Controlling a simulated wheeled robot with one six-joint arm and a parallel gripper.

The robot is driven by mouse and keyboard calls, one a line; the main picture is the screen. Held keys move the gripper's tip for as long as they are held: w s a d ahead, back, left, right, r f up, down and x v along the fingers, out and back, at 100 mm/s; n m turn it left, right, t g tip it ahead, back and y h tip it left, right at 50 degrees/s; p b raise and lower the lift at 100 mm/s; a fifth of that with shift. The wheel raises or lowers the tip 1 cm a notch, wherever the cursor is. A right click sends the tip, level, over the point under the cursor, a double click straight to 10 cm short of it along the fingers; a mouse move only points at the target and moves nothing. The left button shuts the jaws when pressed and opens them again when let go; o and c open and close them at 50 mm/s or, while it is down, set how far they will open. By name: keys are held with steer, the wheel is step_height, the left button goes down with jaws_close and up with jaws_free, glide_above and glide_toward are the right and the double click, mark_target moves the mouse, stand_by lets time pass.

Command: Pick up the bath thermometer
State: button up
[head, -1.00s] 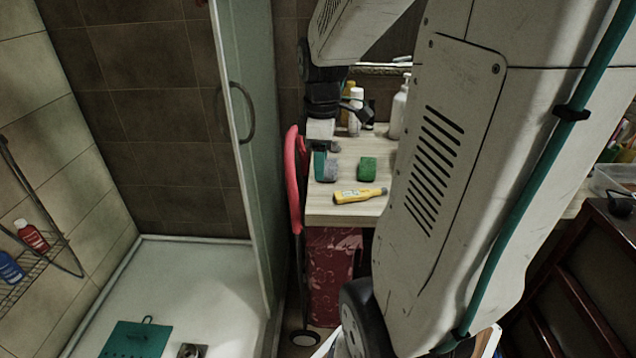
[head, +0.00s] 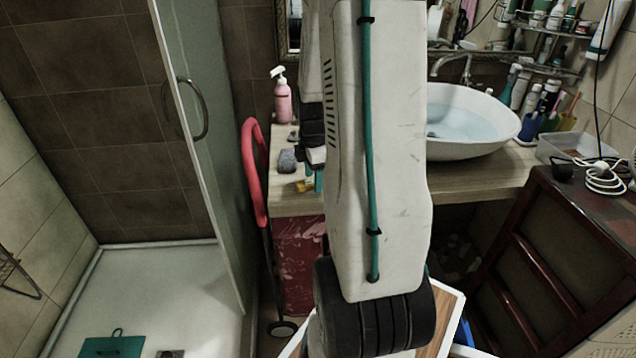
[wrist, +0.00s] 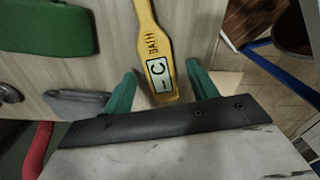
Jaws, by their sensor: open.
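The bath thermometer is yellow with a small display and the letters "BATH", and in the wrist view (wrist: 160,62) it lies on the wooden counter. My gripper (wrist: 160,86) is open, with a teal finger on each side of the thermometer's wide display end. I see no finger touching it. In the head view only a small yellow piece of the thermometer (head: 304,185) shows; my arm hides the rest. My gripper (head: 317,180) is mostly hidden there too, with a bit of teal finger beside the yellow piece.
A green block (wrist: 45,25) and a grey stone-like piece (wrist: 78,102) lie left of the thermometer. The grey piece also shows in the head view (head: 287,161). A pink pump bottle (head: 282,98) stands behind. A white basin (head: 470,125) holding water is at right. A red-framed cart (head: 254,170) stands left.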

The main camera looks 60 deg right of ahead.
steer(key=shift+f, duration=0.2)
steer(key=c, duration=1.1)
steer(key=shift+r, duration=0.15)
